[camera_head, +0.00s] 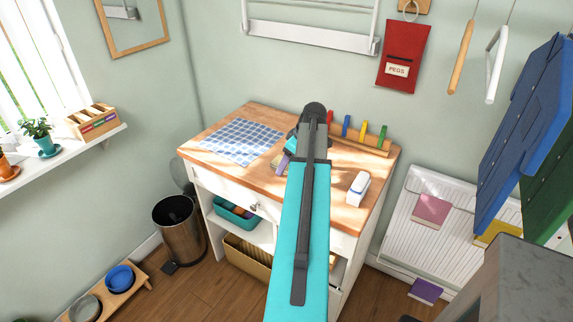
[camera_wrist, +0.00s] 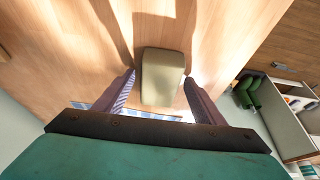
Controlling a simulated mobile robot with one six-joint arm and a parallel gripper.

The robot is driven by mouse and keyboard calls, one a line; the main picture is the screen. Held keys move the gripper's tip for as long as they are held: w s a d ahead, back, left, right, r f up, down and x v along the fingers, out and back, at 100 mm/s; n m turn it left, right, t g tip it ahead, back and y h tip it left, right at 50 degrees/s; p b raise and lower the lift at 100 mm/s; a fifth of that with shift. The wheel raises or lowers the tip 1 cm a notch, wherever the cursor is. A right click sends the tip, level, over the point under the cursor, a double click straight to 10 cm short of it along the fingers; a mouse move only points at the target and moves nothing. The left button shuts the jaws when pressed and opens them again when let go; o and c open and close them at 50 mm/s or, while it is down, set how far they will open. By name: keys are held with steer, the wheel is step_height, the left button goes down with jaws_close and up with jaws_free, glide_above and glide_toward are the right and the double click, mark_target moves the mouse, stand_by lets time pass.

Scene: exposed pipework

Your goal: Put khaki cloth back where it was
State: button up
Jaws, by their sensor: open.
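A small khaki block-like thing (camera_wrist: 161,75), which may be the folded khaki cloth, lies on the wooden worktop in the wrist view. My gripper (camera_wrist: 158,84) is open, with one purple finger on each side of it. I cannot tell whether the fingers touch it. In the head view, my gripper (camera_head: 284,162) is low over the middle of the worktop (camera_head: 222,172), mostly behind my turquoise arm. A bit of khaki (camera_head: 278,163) shows beside it there; the rest is hidden.
A blue checked cloth (camera_head: 240,141) lies left on the worktop. A rail with coloured pegs (camera_head: 362,133) stands at the back, and a white block (camera_head: 358,187) at the right. Pink (camera_head: 432,210), yellow (camera_head: 497,234) and purple (camera_head: 425,291) pieces are by the white ribbed panel (camera_head: 398,225).

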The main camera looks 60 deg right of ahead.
steer(key=shift+r, duration=0.25)
steer(key=b+v, duration=0.2)
steer(key=v, duration=0.9)
steer(key=shift+s+r, duration=0.15)
steer(key=shift+r, duration=0.25)
stand_by(0.4)
